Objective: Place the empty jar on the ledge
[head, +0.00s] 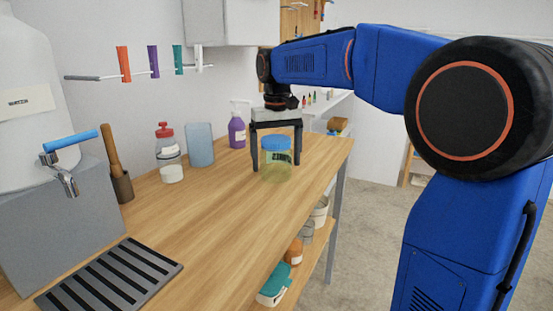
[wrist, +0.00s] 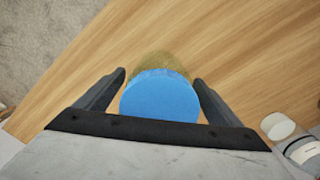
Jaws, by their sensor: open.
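A clear jar (head: 275,168) with a blue lid and a dark label stands upright on the wooden counter. Its blue lid (wrist: 160,97) fills the middle of the wrist view. My gripper (head: 276,168) is open and points down, with one finger on each side of the jar. In the wrist view my gripper (wrist: 160,80) shows gaps between both fingers and the lid. I cannot tell which surface is the ledge.
The wooden counter (head: 215,212) is mostly clear in front. A red-topped bottle (head: 168,150), a blue-grey container (head: 200,145) and a purple bottle (head: 237,132) stand along the wall. A slotted drain tray (head: 110,275) lies at the near left. A lower shelf (head: 312,248) holds several containers.

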